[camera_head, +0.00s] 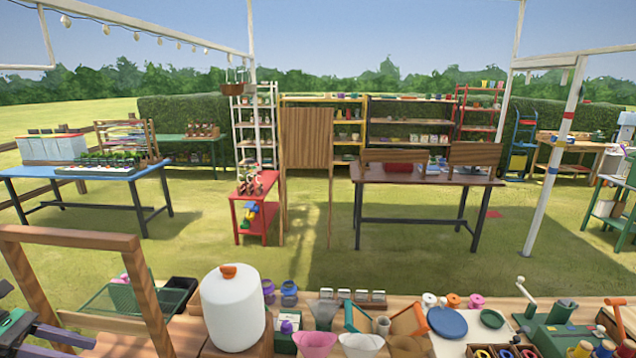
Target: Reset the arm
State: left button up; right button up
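The near wooden workbench (400,302) runs along the bottom of the view. A white rounded canister with an orange knob (233,312) stands on it left of the middle.
A wooden frame (140,290) rises at the near left, beside a green mesh tray (118,298). Pink (315,343) and white cones, a blue disc (447,322) and a green press (555,328) crowd the bench. Grass lies open beyond, before a blue table (85,178) and a brown table (425,176).

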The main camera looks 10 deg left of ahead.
pick_arm(q)
jog(key=s+d+f+n+t, duration=0.45)
jog(key=s+f+n, duration=0.2)
jog(key=f, duration=0.35)
jog(key=s+d+f+n+t, duration=0.5)
jog(key=s+f, duration=0.3)
jog(key=f, duration=0.3)
jog(key=w+a+f+n+g+y, duration=0.2)
jog(key=a+f+n+y, duration=0.35)
jog(key=f+n, duration=0.3)
jog(key=w+a+f+n+g+y, duration=0.2)
jog(key=a+f+n+y, duration=0.3)
jog(key=a+f+n, duration=0.3)
jog(key=s+a+f+n+g+y, duration=0.7)
jog(key=s+n, duration=0.4)
jog(key=n, duration=0.4)
jog(key=s+d+f+n+g+h, duration=0.15)
jog(key=d+f, duration=0.25)
jog(key=d, duration=0.6)
jog(key=s+d+f+h, duration=0.1)
jog(key=d+f+h, duration=0.25)
jog(key=d, duration=0.75)
jog(key=s+d+f+h, duration=0.15)
jog(key=d+f, duration=0.25)
jog(key=d, duration=0.6)
notch_tip(320, 180, down, 12)
jog(key=d+b, duration=0.2)
jog(key=b, duration=0.9)
jog(key=shift+w+r, duration=0.15)
jog(key=shift+w, duration=0.15)
